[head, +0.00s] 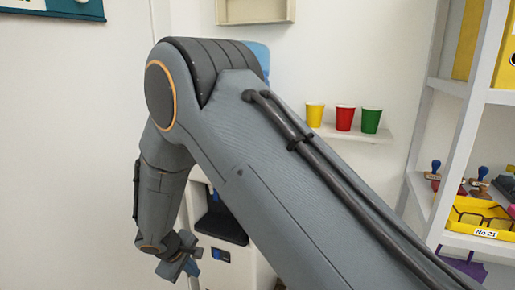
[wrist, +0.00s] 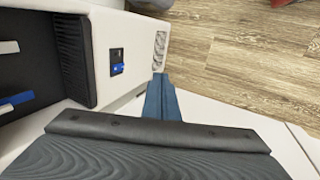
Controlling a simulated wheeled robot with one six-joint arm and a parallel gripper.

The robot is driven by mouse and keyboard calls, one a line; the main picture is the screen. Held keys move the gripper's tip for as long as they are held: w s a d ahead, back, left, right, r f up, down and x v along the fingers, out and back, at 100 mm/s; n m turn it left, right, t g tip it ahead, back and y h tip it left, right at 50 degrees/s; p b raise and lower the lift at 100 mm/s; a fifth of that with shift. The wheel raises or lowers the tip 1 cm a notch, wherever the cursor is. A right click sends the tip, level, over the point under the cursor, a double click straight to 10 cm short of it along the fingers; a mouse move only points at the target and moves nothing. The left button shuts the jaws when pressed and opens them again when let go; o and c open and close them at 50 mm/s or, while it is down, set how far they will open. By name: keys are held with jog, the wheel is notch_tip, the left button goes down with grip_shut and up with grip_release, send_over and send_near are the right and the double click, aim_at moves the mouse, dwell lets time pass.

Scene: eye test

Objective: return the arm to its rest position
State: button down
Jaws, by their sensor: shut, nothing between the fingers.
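My grey arm fills the middle of the head view, bent at a high elbow, with its forearm hanging down on the left. My gripper (head: 190,267) is at the lower end of the forearm, in front of the white cabinet-like machine (head: 255,268). In the wrist view, my gripper (wrist: 160,78) shows its blue fingers together, shut and empty. The machine (wrist: 125,25) stands to the left of the fingers there, with a dark recess and a small blue-marked panel (wrist: 117,68). I cannot tell whether the fingers touch anything.
A wall shelf (head: 372,134) holds yellow (head: 314,116), red (head: 345,119) and green (head: 371,120) cups. A white shelf unit (head: 440,135) at right holds stamps and a yellow tray (head: 462,224) labelled No 21. Wooden floor (wrist: 255,60) lies open at upper right in the wrist view.

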jog(key=s+d+r+m+g+p, duration=0.25)
jog(key=d+r, duration=0.45)
jog(key=d, duration=0.5)
jog(key=s+d+r+m+g+p, duration=0.15)
jog(key=d+r+m, duration=0.25)
jog(key=d+r, duration=0.5)
jog(key=s+d+r+m+y+p, duration=0.1)
jog(key=s+d+r+m, duration=0.2)
jog(key=s+d, duration=0.6)
jog(key=s+d+r+m+y+p, duration=0.1)
jog(key=s+d+r+m, duration=0.3)
jog(key=s+d, duration=0.5)
jog(key=shift+s+r+g+p, duration=0.3)
jog(key=shift+r+p, duration=0.35)
